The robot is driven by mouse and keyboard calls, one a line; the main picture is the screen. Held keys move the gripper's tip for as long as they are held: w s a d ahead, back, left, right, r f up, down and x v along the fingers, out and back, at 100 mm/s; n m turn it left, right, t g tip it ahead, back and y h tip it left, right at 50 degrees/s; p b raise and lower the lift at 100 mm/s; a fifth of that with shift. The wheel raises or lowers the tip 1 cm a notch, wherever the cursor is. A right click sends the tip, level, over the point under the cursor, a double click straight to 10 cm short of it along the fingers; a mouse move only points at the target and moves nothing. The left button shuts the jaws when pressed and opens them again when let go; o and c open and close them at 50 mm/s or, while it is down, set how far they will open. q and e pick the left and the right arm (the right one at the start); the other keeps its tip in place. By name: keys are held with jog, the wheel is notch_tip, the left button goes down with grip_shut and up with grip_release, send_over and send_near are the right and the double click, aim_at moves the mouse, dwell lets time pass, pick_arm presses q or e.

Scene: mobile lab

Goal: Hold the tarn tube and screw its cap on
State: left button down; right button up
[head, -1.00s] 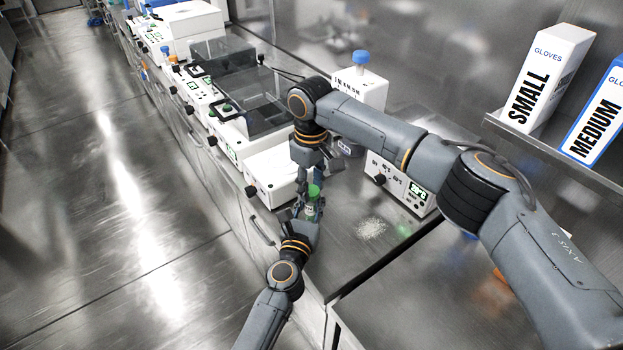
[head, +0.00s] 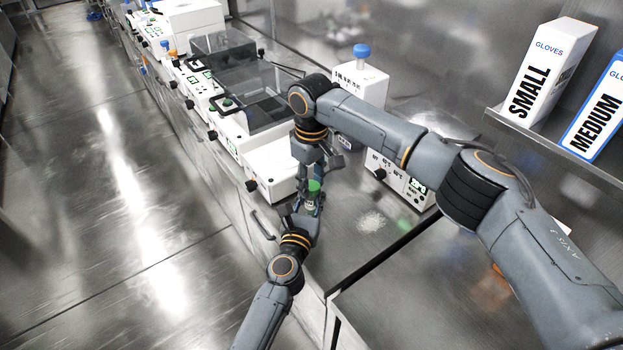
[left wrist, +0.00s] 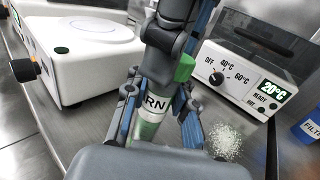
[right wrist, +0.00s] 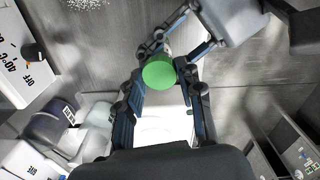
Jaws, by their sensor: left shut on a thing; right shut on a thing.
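The tarn tube (left wrist: 152,104), with a white label reading "RN" in part, stands between the fingers of my left gripper (left wrist: 160,115), which is shut on it. In the head view my left gripper (head: 305,212) holds the tube from below left. The green cap (head: 314,186) is at the tube's top end. It also shows in the left wrist view (left wrist: 185,68) and as a round green top in the right wrist view (right wrist: 159,74). My right gripper (right wrist: 160,68) is shut on the cap from above. The thread between cap and tube is hidden.
A heater block with dials and a "20°C" display (left wrist: 240,78) stands on the bench at right, beside spilled white grains (head: 370,222). White instruments (head: 272,170) line the bench at left. Glove boxes (head: 545,75) sit on a shelf at right.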

jog(key=shift+s+f, duration=0.15)
jog(key=shift+f, duration=0.4)
jog(key=shift+a+r, duration=0.1)
jog(key=shift+r, duration=0.05)
jog(key=shift+s+r+t+h, duration=0.15)
jog(key=shift+r+t+h, duration=0.3)
jog(key=shift+t, duration=0.25)
jog(key=shift+f, duration=0.5)
dwell(0.9)
jog(key=shift+f, duration=0.5)
dwell(0.4)
jog(key=shift+r, duration=0.45)
jog(key=shift+r, duration=0.6)
dwell(0.6)
